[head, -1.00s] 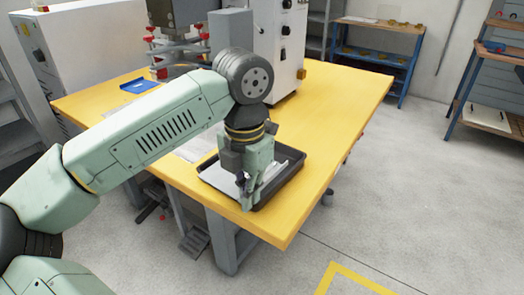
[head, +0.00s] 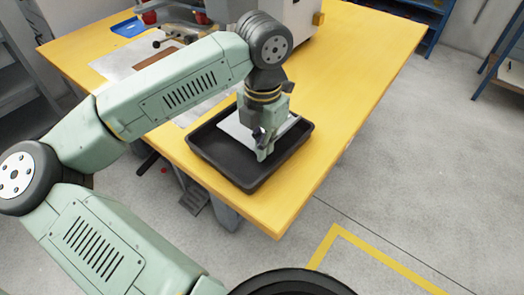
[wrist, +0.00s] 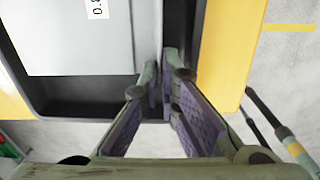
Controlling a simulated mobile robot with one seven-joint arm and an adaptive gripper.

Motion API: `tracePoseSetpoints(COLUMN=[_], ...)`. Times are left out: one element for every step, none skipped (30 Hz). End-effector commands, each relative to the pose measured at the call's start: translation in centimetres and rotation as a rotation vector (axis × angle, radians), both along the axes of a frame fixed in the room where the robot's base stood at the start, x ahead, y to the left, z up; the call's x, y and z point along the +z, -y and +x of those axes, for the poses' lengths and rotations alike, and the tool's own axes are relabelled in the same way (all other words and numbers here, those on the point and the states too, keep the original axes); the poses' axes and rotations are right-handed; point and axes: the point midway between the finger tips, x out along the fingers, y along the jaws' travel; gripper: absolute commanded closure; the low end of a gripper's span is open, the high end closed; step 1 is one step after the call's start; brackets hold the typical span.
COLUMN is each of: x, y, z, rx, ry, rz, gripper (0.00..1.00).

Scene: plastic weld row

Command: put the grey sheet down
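The grey sheet (head: 238,128) is a pale flat plate with a raised lip along its right side, inside the black tray (head: 212,160). It sits toward the back of the tray, leaving black floor bare at the front. I cannot tell whether it touches the floor. My gripper (head: 263,153) points down at the front end of the lip. In the wrist view, the sheet (wrist: 75,45) carries a printed label. The fingers of my gripper (wrist: 166,78) close in on either side of the lip and appear shut on it; the contact itself is partly hidden.
The tray stands on a yellow table (head: 345,75) near its front edge. A machine with a metal plate (head: 125,65) and a blue item (head: 128,27) are farther back. The tabletop right of the tray is clear. A yellow line (head: 385,262) marks the floor.

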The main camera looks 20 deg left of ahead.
Motion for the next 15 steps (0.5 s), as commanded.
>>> tracePoseSetpoints(x=[-0.4,-0.8,-1.3,-1.8,-2.2,-2.8,-3.1,-3.4,-3.7,-3.8,-3.9,-3.9,-3.9,-3.9,-3.9], y=[0.0,0.0,0.1,0.1,0.1,0.1,0.1,0.1,0.1,0.1,0.1,0.0,0.0,0.0,0.0], z=[0.0,-0.1,-0.1,-0.1,0.0,-0.1,0.0,0.0,-0.1,0.0,0.0,0.0,0.0,0.0,0.0], rx=[-0.001,-0.001,-0.001,-0.001,0.000,0.000,-0.001,-0.001,-0.001,-0.001,-0.001,-0.001,-0.001,-0.001,-0.001], ry=[-0.001,-0.002,-0.001,-0.002,-0.001,-0.001,-0.001,-0.001,0.000,0.000,0.000,0.001,0.001,0.001,0.000], rz=[-0.002,-0.001,-0.002,-0.004,-0.003,-0.003,-0.003,-0.002,-0.001,-0.001,0.000,0.000,0.001,0.001,0.001], gripper=[1.00,1.00,1.00,1.00,1.00,1.00,1.00,1.00,1.00,1.00,1.00,1.00,1.00,1.00,1.00])
